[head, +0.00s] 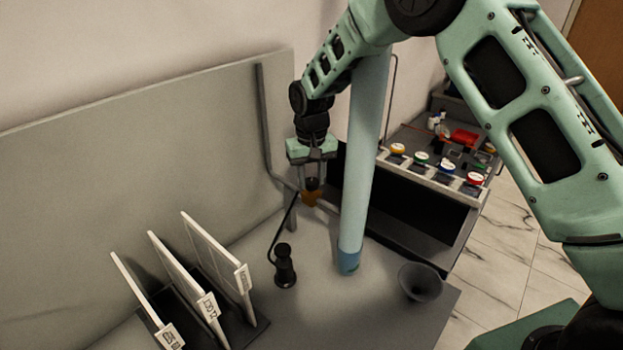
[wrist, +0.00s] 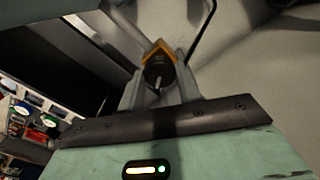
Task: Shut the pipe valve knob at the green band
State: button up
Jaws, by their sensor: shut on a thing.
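The pipe valve has a dark round knob (wrist: 158,72) with a pale mark on its face, in the wrist view. An orange-brown body (wrist: 159,47) shows behind it. In the head view the knob (head: 312,184) is small and partly hidden, above the orange body (head: 311,198). My gripper (head: 312,179) points down at the valve from above. In the wrist view its fingers (wrist: 161,86) stand on either side of the knob and are shut on it. I cannot make out a green band at the knob.
A tall blue tube (head: 361,150) stands close right of my gripper. A black handle with a cable (head: 285,268), a dark funnel (head: 407,272) and a rack of labelled white plates (head: 217,255) are on the bench. A cabinet with coloured dials (head: 421,159) stands behind.

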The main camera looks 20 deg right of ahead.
aim_at(311, 181)
jog(key=shift+n, duration=0.5)
jog(key=o, duration=1)
notch_tip(311, 181, up, 18)
jog(key=b, duration=0.4)
jog(key=shift+f, duration=0.25)
